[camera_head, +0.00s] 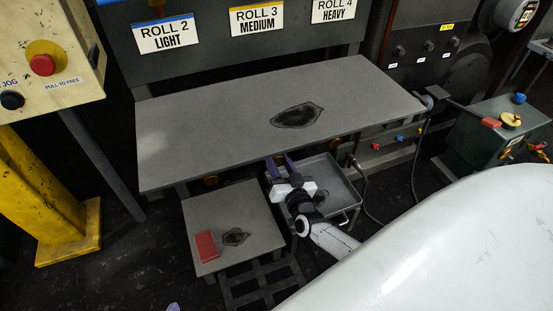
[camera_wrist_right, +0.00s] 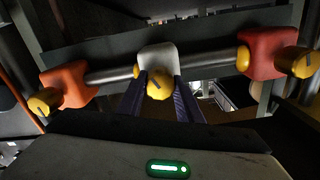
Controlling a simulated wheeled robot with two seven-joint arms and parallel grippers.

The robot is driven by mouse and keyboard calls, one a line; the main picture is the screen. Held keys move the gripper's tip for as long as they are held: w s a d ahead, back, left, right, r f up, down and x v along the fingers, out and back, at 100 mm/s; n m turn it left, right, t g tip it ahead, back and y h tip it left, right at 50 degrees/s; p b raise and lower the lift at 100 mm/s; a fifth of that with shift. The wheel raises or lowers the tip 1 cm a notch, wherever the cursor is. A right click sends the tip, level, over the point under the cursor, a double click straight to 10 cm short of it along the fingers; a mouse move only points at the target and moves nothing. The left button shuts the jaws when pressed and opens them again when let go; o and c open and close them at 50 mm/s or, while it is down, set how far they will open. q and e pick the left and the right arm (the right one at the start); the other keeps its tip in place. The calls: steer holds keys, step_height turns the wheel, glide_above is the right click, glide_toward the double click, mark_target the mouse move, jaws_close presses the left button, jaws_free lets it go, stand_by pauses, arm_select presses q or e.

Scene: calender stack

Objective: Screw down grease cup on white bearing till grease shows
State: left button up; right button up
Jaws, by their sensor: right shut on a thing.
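The white bearing (camera_wrist_right: 157,57) sits in the middle of a steel shaft in the right wrist view. Its yellow grease cup (camera_wrist_right: 159,84) faces the camera, with a dark slanted mark on its face. My right gripper (camera_wrist_right: 160,92) has its two purple fingers on either side of this cup and is shut on it. I see no grease around the cup. In the head view my right gripper (camera_head: 281,162) reaches under the front edge of the grey shelf, which hides the bearing. Only a purple tip of my left gripper (camera_head: 173,307) shows at the bottom edge.
An orange bearing (camera_wrist_right: 67,82) and a red bearing (camera_wrist_right: 268,52), each with a yellow cup, flank the white one. The grey shelf (camera_head: 200,130) overhangs the shaft. A low table (camera_head: 240,200) with a red block and a grey tray (camera_head: 345,196) stand below.

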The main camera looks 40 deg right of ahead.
arm_select(q)
steer(key=shift+d+r, duration=0.1)
arm_select(e)
steer(key=shift+m, duration=0.7)
steer(key=o, duration=1)
steer(key=shift+o, duration=0.2)
steer(key=shift+s, duration=0.25)
arm_select(q)
steer(key=shift+s+a+f+y+p, duration=0.1)
steer(key=shift+a+f+y+p, duration=0.3)
steer(key=shift+p, duration=0.5)
steer(key=shift+s+a+f+y+p, duration=0.1)
steer(key=shift+a+f+p, duration=0.1)
steer(key=shift+a+p, duration=0.5)
arm_select(e)
steer(key=v, duration=1)
arm_select(q)
steer(key=shift+s+f, duration=0.15)
steer(key=shift+s, duration=0.15)
arm_select(e)
steer(key=shift+w, duration=0.1)
